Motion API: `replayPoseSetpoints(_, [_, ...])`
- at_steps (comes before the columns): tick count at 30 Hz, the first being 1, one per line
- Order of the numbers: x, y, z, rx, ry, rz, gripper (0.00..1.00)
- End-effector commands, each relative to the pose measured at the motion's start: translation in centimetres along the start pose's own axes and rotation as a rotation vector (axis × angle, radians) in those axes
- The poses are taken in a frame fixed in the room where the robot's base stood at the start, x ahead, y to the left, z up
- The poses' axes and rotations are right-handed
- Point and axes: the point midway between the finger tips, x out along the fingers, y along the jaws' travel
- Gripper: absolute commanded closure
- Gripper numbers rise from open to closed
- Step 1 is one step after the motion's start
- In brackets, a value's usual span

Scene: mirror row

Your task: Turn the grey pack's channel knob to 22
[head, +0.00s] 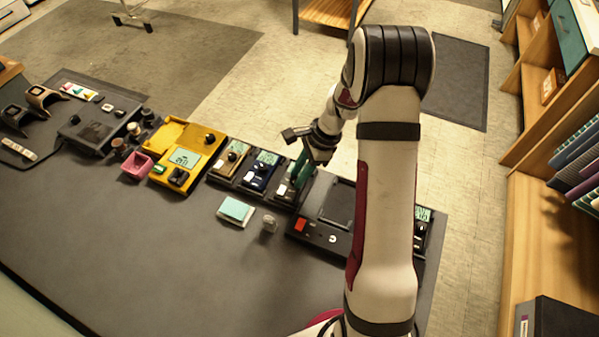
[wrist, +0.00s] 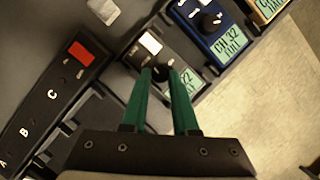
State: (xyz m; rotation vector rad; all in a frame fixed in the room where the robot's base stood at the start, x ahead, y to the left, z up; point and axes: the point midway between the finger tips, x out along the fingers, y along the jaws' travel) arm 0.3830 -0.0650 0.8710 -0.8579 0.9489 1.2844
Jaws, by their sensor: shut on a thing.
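The grey pack (wrist: 150,58) lies under my gripper (wrist: 160,73) in the wrist view, with a white patch, a dark channel knob (wrist: 161,71) and a green display (wrist: 190,83). A green finger partly covers this display and I cannot read its channel for sure. My gripper's two green fingers are shut on the knob, one on each side. In the head view the grey pack (head: 284,191) is at the right end of a row of three packs, and my gripper (head: 297,178) reaches down onto it, hiding part of it.
The blue pack (head: 260,172) stands close beside the grey one; its display in the wrist view (wrist: 228,44) reads CH 32. A tan pack (head: 232,157) and a yellow unit (head: 199,142) stand farther left. A dark panel with a red button (head: 300,224) is at right.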

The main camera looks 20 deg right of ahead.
Motion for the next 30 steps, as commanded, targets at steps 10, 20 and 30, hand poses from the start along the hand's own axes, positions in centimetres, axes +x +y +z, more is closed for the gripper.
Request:
replayPoseSetpoints(10, [0.0,-0.1,0.0,-0.074,0.0,0.03,0.69])
replayPoseSetpoints(20, [0.0,-0.1,0.0,-0.073,0.0,0.03,0.42])
replayPoseSetpoints(30, [-3.7,-0.3,0.0,-0.073,0.002,0.024,0.42])
